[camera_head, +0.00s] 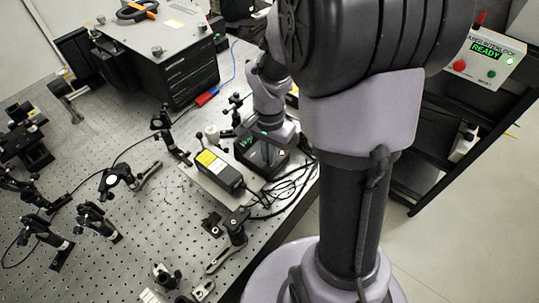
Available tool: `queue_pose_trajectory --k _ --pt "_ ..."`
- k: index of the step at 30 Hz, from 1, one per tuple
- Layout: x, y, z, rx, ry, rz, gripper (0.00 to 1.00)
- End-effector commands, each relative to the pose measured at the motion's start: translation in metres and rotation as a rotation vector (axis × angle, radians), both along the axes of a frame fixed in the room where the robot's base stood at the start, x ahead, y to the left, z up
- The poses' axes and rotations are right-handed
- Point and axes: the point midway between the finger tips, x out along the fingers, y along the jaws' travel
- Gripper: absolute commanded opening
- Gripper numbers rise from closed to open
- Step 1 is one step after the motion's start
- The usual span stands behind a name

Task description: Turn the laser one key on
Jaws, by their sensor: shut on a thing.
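The laser controller is a small black box (250,152) with a green lit display, near the right edge of the optical table. My gripper (281,151) reaches down from above to the right part of this box. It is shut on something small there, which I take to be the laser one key. The fingertips and the key are too small and too covered to make out, so I cannot tell the key's angle. A black laser head (220,171) with a yellow label lies just left of the controller.
Black cables (290,185) loop beside the controller. Optics mounts (112,181) stand across the perforated table (130,235). A large dark box (165,65) stands at the back. An interlock panel (488,60) reading READY is at the right. My arm hides the middle right.

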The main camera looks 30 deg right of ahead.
Motion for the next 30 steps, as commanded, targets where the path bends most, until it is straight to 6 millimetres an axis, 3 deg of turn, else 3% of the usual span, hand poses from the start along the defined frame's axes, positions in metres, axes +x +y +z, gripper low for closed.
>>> queue_pose_trajectory --k 10,27,30 --pt "0.0002 -0.0001 0.0 -0.001 0.0 -0.132 0.0" --pt "0.0003 -0.0001 0.0004 0.0 -0.001 -0.158 0.0" --pt "0.0003 -0.0001 0.0003 0.0 -0.001 -0.158 0.24"
